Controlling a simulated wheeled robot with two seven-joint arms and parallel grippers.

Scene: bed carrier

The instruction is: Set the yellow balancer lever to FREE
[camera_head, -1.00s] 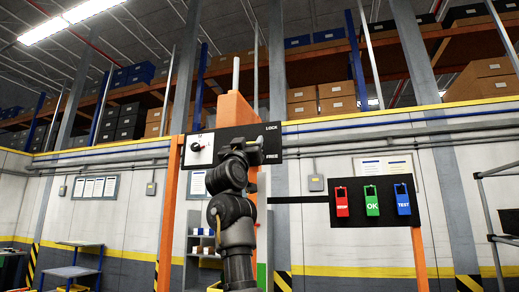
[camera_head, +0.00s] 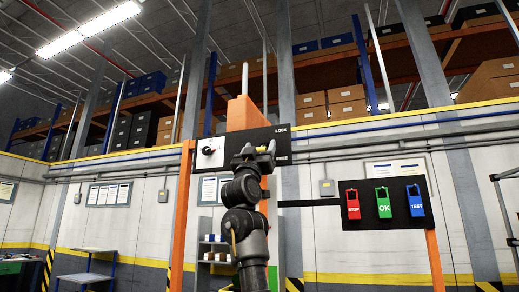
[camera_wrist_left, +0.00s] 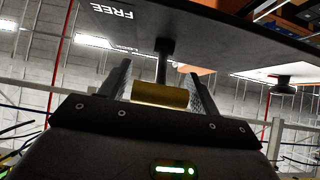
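The yellow balancer lever (camera_wrist_left: 160,94) shows in the left wrist view as a yellow cylindrical grip on a dark stem that runs to the black panel. My left gripper (camera_wrist_left: 161,88) has a finger at each end of the yellow grip, and the grip fills the gap between them. In the head view my left gripper (camera_head: 257,153) is in front of the black panel (camera_head: 235,145), with a bit of yellow showing at its tips. The labels LOCK (camera_head: 282,131) above and FREE (camera_head: 281,159) below are right of it. The lever's exact angle is hard to tell. My right gripper is not in view.
A dark board with red STOP (camera_head: 352,203), green OK (camera_head: 383,203) and blue TEST (camera_head: 415,200) switches stands to the right. An orange post (camera_head: 181,215) stands left of my arm.

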